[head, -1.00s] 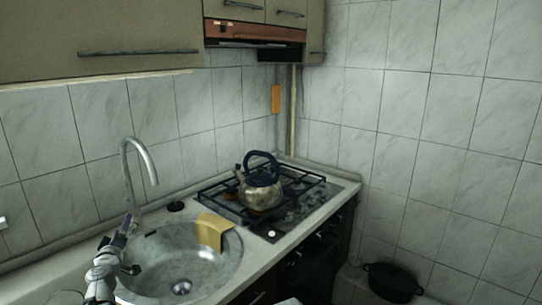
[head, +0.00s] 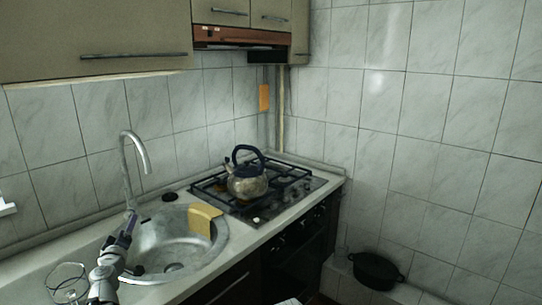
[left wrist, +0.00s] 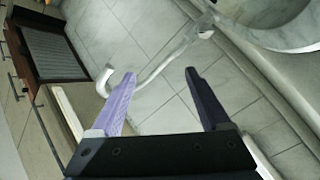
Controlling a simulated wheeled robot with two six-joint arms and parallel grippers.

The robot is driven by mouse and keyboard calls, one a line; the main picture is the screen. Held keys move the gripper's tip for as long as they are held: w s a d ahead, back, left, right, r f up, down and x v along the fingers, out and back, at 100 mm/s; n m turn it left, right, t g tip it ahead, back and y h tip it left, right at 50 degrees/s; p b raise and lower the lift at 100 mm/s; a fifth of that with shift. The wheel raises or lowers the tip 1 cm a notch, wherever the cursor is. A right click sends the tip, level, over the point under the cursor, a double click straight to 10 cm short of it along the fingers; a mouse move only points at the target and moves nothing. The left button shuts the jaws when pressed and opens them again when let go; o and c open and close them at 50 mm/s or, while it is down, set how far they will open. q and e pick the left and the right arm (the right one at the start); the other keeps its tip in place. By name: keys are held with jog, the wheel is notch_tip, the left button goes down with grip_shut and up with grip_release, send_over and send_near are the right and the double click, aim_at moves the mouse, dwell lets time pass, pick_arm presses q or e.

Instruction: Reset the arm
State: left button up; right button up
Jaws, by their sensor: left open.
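My left gripper (head: 131,222) is over the left side of the sink, beside the faucet's base in the picture. In the left wrist view its two purple fingers (left wrist: 160,74) stand apart with nothing between them. The curved metal faucet (head: 132,165) rises behind the gripper. It also shows beyond the fingertips in the left wrist view (left wrist: 160,68); I cannot tell how far away it is. My right gripper is not in view.
The round sink (head: 180,250) has a yellow cloth (head: 204,219) over its rim. A kettle (head: 246,183) stands on the gas stove (head: 292,182). Clear glassware (head: 66,283) is at lower left. A black pot (head: 377,271) is low at right. Cabinets (head: 100,35) hang above.

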pick_arm(q)
jog(key=s+d+f+m+g+h, duration=0.2)
jog(key=d+f+m+g+h, duration=0.15)
jog(key=d, duration=0.75)
jog(key=s+d+f+m+g+h, duration=0.15)
jog(key=d+f+m+h, duration=0.25)
jog(key=d, duration=0.7)
jog(key=s+d+f+m+g+h, duration=0.2)
jog(key=d+f+m+g+h, duration=0.15)
jog(key=d, duration=0.85)
jog(key=s+d+f+m+g+y, duration=0.1)
jog(key=s+d+f+m+g, duration=0.1)
jog(key=s+d+f+g, duration=0.3)
jog(key=s+d+f+m+g+y, duration=0.1)
jog(key=s+d+f+m, duration=0.15)
jog(key=s, duration=0.45)
jog(key=s+a+f+g+y, duration=0.1)
jog(key=s+f+g+y, duration=0.15)
jog(key=s, duration=0.35)
jog(key=s+a+f+g+y, duration=0.1)
jog(key=s+y, duration=0.2)
jog(key=s, duration=0.3)
notch_tip(320, 180, down, 10)
jog(key=b, duration=1)
notch_tip(320, 180, up, 18)
jog(key=p, duration=1.7)
jog(key=shift+f+y+p, duration=0.2)
jog(key=shift+y+p, duration=0.1)
jog(key=shift+y, duration=0.05)
